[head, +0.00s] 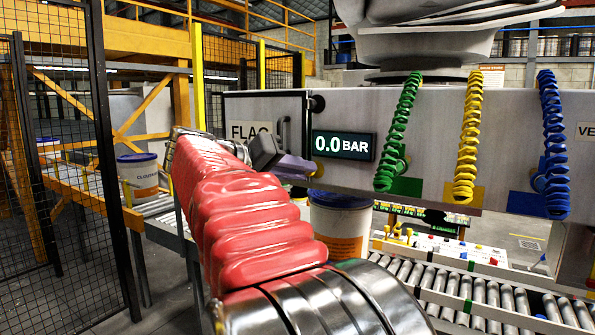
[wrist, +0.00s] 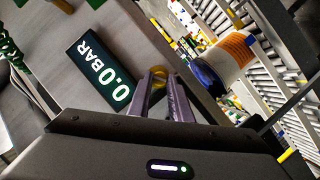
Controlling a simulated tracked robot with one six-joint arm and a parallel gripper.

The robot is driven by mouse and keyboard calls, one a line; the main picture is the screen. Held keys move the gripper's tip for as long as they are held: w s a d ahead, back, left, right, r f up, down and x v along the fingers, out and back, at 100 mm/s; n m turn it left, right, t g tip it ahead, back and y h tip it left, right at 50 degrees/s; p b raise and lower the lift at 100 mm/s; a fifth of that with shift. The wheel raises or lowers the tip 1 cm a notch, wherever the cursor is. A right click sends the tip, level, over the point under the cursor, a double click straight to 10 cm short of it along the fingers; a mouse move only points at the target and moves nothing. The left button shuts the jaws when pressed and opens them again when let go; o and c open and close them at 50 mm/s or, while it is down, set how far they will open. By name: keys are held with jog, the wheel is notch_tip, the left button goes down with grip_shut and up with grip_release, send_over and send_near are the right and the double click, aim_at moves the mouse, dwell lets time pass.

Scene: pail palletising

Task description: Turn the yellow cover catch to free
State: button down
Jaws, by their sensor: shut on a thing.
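The yellow cover catch (wrist: 157,73) shows in the wrist view as a small yellow piece on the grey cabinet face, beside the pressure display. My gripper (wrist: 166,88) has its two purple-grey fingers shut on the catch, which shows at and between their tips. Fingers partly cover the catch, so I cannot tell its exact angle.
Coiled green (head: 399,130), yellow (head: 470,135) and blue (head: 553,145) hoses hang on the cabinet (head: 430,125) to the right. A white pail (head: 340,225) with a blue lid stands below my gripper. A roller conveyor (head: 480,295) runs front right. Mesh fencing (head: 60,150) stands left.

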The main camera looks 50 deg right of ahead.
jog(key=n+h, duration=0.1)
jog(key=n, duration=0.2)
jog(key=f+n+g+h, duration=0.1)
jog(key=n, duration=0.2)
jog(key=n+g+h, duration=0.1)
jog(key=n, duration=0.2)
jog(key=shift+w+f+n+h, duration=0.15)
jog(key=shift+w+n+h, duration=0.05)
jog(key=shift+n+h, duration=0.2)
dwell(0.4)
jog(key=c, duration=1.6)
grip_release()
jog(key=v, duration=1.3)
jog(key=shift+w+a+f, duration=0.15)
jog(key=shift+w+a, duration=0.1)
jog(key=shift+a, duration=0.05)
